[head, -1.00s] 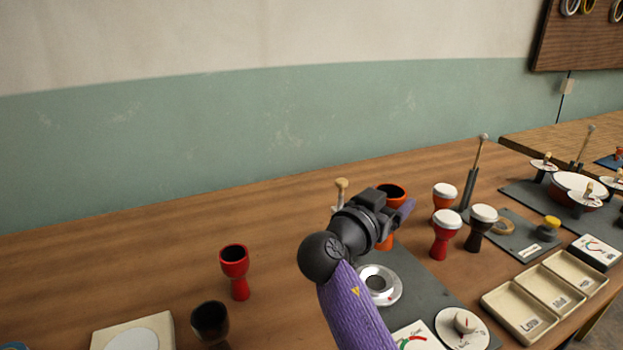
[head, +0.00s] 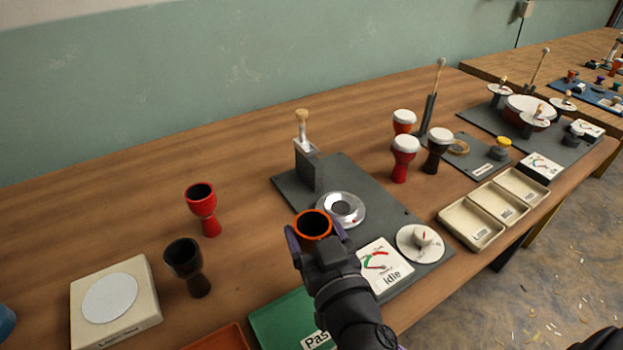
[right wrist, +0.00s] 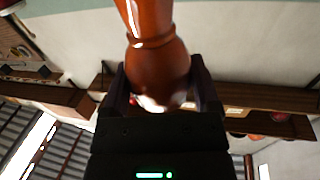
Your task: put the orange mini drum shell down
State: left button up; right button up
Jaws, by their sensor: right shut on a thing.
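The orange mini drum shell (head: 312,224) is held in my right gripper (head: 318,240), its open mouth facing up in the head view. It is over the front part of the grey plate, just in front of the silver ring (head: 341,208). In the right wrist view the orange shell (right wrist: 155,55) sits between the two fingers (right wrist: 160,95), which are shut on it. Whether its lower end touches anything is hidden by the gripper. My left gripper is not in view.
A red shell (head: 202,208) and a black shell (head: 184,262) stand to the left, near a scale (head: 116,302). A green tray (head: 285,322) lies in front. Headed drums (head: 404,157) stand to the right, behind a three-part tray (head: 470,229). Bare table (head: 120,205) lies at the left.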

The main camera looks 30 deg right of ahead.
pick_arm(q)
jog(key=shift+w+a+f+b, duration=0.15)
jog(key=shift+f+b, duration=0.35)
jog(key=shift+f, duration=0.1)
pick_arm(e)
jog(key=w+d+r+m+g+h, duration=0.7)
jog(key=w+d+m+g+h, duration=0.2)
jog(key=w+d+m+h, duration=0.1)
jog(key=w+d+h, duration=0.1)
jog(key=d+h, duration=0.1)
jog(key=h, duration=0.1)
jog(key=shift+w+r+m+h, duration=0.25)
jog(key=shift+r+m+h, duration=0.05)
jog(key=shift+r+m, duration=0.1)
jog(key=shift+f, duration=0.1)
notch_tip(320, 180, down, 10)
jog(key=b, duration=0.3)
jog(key=shift+r+b, duration=0.25)
jog(key=shift+b, duration=0.15)
jog(key=shift+f, duration=0.1)
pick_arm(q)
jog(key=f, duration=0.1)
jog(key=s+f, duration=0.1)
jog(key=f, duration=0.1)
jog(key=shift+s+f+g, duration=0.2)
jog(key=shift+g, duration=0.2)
